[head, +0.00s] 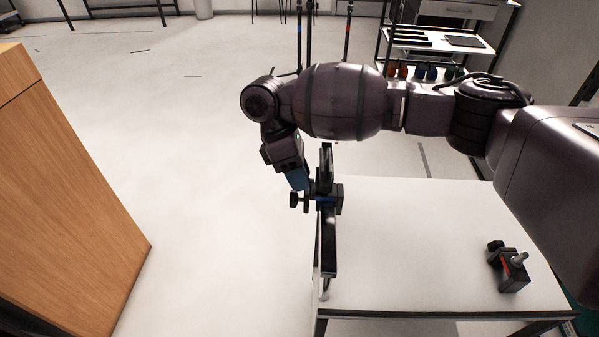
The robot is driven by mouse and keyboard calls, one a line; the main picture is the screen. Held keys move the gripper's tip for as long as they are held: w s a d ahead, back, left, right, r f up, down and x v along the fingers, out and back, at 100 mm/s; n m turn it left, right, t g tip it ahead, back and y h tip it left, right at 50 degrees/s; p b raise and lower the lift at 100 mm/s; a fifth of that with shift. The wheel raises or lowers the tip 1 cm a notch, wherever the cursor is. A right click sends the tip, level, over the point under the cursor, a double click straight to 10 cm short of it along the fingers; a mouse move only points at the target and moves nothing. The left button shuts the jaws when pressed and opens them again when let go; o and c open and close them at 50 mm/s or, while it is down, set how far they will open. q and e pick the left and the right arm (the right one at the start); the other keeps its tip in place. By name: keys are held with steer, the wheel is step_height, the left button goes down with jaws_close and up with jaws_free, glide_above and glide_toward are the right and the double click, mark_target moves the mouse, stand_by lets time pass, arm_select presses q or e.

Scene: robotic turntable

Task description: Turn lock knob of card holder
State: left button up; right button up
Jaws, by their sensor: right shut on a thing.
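The card holder (329,196) is a dark clamp-like device with a thin upright plate, mounted at the left edge of the white table. Its black lock knob (294,200) sticks out to the left, beyond the table edge. My right gripper (300,187) reaches down from above, its blue-tipped end at the knob's shaft beside the holder. It is shut on the lock knob; the exact finger contact is small and partly hidden. My left gripper is not in view.
The white table (420,250) is mostly clear. A second dark clamp-like device (510,268) with a grey knob lies at its right. A wooden cabinet (70,200) stands at the left, with open floor between. A shelf rack (440,40) is at the back right.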

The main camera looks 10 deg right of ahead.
steer(key=shift+g, duration=0.9)
steer(key=o, duration=0.9)
steer(key=shift+w, duration=0.1)
steer(key=shift+o, duration=0.2)
steer(key=shift+r, duration=0.1)
steer(key=p+v, duration=0.1)
steer(key=v, duration=0.9)
steer(key=shift+w+r, duration=0.15)
steer(key=shift+r, duration=0.05)
steer(key=shift+a, duration=0.1)
